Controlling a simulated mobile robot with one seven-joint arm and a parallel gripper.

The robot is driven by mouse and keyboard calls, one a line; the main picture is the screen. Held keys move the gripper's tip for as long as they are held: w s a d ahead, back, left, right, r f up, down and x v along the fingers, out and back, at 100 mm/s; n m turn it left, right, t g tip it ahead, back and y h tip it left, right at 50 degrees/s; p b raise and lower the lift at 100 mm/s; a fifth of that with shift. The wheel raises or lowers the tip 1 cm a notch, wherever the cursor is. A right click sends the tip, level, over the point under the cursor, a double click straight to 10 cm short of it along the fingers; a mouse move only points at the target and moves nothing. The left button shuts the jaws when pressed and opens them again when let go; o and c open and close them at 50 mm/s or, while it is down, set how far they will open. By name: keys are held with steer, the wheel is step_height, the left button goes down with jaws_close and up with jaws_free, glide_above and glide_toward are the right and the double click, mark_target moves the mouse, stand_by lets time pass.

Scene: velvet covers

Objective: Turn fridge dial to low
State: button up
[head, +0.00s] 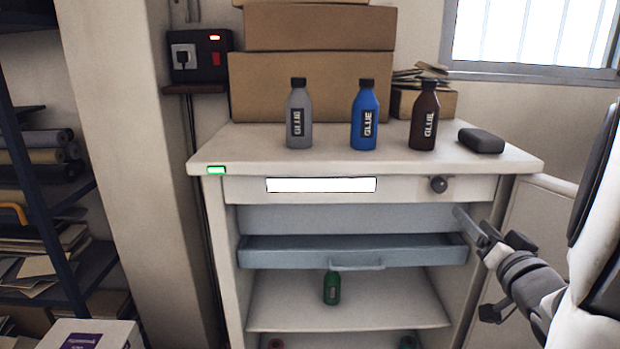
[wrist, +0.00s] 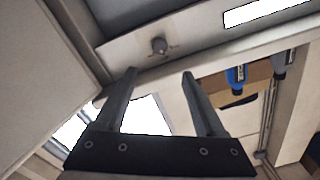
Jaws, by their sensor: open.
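The fridge is a white cabinet (head: 208,205) with its front open. Its small dark round dial (head: 438,184) sits at the right end of the front strip under the top. In the wrist view the dial (wrist: 159,46) shows just beyond the fingertips, roughly centred between them. Its setting is too small to read. My gripper (head: 490,227) is below and to the right of the dial in the head view, near the open right side. In the wrist view my gripper (wrist: 158,73) is open and empty, with no finger visibly touching the dial.
Grey, blue and brown glue bottles (head: 299,118) and a dark block (head: 481,140) stand on the cabinet top. A blue-grey drawer (head: 350,253) and a shelf with a green bottle (head: 332,287) are inside. The open door (head: 535,215) is at right.

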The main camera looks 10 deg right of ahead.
mark_target(441, 187)
steer(key=x, duration=1.4)
steer(key=shift+w+d, duration=0.15)
steer(key=shift+w, duration=0.15)
steer(key=shift+f, duration=0.1)
jaws_close()
